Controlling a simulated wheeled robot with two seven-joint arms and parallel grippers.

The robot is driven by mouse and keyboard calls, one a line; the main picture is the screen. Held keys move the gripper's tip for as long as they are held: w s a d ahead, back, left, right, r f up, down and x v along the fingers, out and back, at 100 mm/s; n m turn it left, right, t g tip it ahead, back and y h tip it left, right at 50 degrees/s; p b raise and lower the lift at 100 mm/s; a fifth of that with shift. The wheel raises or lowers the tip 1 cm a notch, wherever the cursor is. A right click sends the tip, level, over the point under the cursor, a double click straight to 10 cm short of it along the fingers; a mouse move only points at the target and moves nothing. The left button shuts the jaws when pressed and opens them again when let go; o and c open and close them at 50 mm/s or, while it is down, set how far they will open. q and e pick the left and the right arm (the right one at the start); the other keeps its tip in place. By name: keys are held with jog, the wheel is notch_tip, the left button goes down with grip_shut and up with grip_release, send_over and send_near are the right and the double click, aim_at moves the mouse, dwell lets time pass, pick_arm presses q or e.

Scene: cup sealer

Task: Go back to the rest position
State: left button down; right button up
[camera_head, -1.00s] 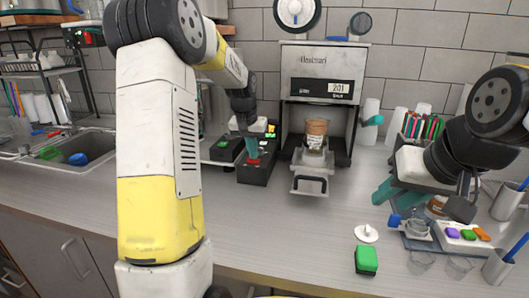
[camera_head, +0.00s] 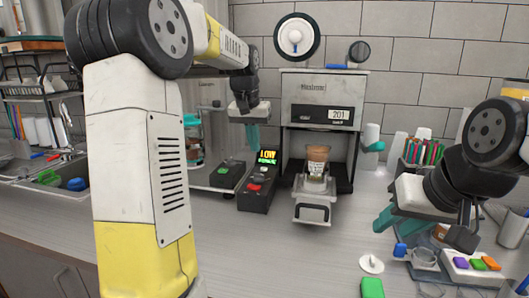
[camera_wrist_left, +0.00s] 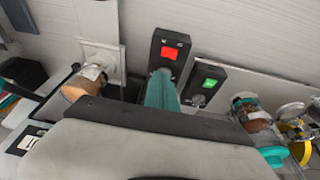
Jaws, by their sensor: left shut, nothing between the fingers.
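My left gripper (camera_head: 252,134) hangs in the air in front of the sealer's left side, with its teal fingers together and nothing between them. In the left wrist view the teal fingers (camera_wrist_left: 161,90) point toward the black box with a red button. That control box (camera_head: 259,180) stands on the counter below the gripper, apart from it, and its small display is lit. My right gripper (camera_head: 385,218) is at the right above the counter, its teal fingers seen from the side; their gap is not clear. The cup sealer (camera_head: 318,100) holds a brown cup (camera_head: 317,160) on its pulled-out tray.
A second black box with a green button (camera_head: 228,174) stands left of the control box. A green block (camera_head: 372,288) and a white lid-like piece (camera_head: 371,264) lie on the front counter. A tray with coloured blocks (camera_head: 472,264) is at the right. A sink (camera_head: 55,190) is at the left.

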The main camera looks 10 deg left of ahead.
pick_arm(q)
jog(key=shift+r, duration=0.1)
jog(key=s+d+f+t, duration=0.1)
jog(key=s+d, duration=0.1)
jog(key=s, duration=1.2)
jog(key=s+d+f+t+h, duration=0.1)
jog(key=s+d+f, duration=0.1)
jog(key=s, duration=1.2)
jog(key=shift+s+d+f+t+h, duration=0.15)
jog(key=shift+s+f+t+h, duration=0.15)
jog(key=shift+t, duration=0.1)
